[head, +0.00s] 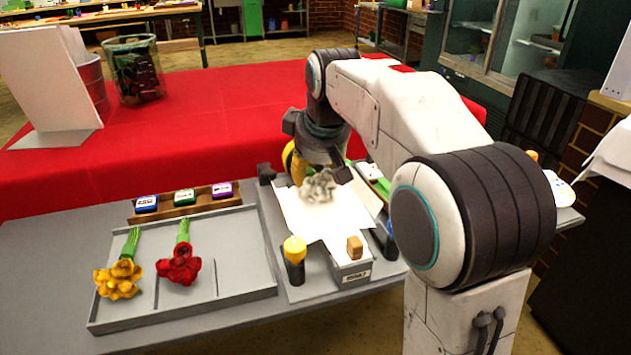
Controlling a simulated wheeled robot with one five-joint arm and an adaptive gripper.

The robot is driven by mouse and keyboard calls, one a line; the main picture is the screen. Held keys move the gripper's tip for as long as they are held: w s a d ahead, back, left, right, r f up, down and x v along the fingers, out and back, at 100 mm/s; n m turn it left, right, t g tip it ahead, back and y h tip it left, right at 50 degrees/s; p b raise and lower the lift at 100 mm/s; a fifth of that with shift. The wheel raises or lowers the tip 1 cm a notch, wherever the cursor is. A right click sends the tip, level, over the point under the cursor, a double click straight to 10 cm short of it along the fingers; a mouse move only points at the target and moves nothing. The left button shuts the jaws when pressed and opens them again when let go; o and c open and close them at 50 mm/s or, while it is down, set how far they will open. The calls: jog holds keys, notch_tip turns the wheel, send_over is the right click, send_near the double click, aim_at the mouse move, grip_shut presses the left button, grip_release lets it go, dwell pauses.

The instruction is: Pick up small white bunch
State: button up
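The small white bunch (319,187), a greyish-white clump of blooms, is over the white paper sheet (335,218) in the middle of the table. My gripper (305,174) is just behind it, with its two dark fingers spread wide apart. The bunch shows between the fingers, nearer the right one. I cannot tell whether either finger touches it or whether it rests on the paper. My arm hides part of the area to the right.
A grey tray (225,262) at left holds a yellow bunch (118,278) and a red bunch (178,265). Ink pads stand in a wooden rack (215,198) behind it. A yellow-topped holder (294,260) and a grey box (350,273) with a wooden stamp stand in front of the paper.

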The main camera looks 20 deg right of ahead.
grip_shut()
dwell(0.4)
jog(key=shift+r+p, duration=0.55)
jog(key=shift+r, duration=0.25)
jog(key=s, duration=0.3)
jog(key=shift+s+f, duration=0.2)
jog(key=shift+s, duration=0.2)
notch_tip(320, 180, up, 13)
jog(key=p, duration=0.8)
send_over(320, 177)
jog(key=s+d, duration=0.1)
jog(key=s, duration=0.1)
notch_tip(320, 177, down, 3)
jog(key=f, duration=0.1)
jog(key=w+f, duration=0.1)
jog(key=shift+d+f+m+t, duration=0.25)
jog(key=shift+f+m+t, duration=0.05)
jog(key=shift+w+r, duration=0.15)
jog(key=shift+w, duration=0.4)
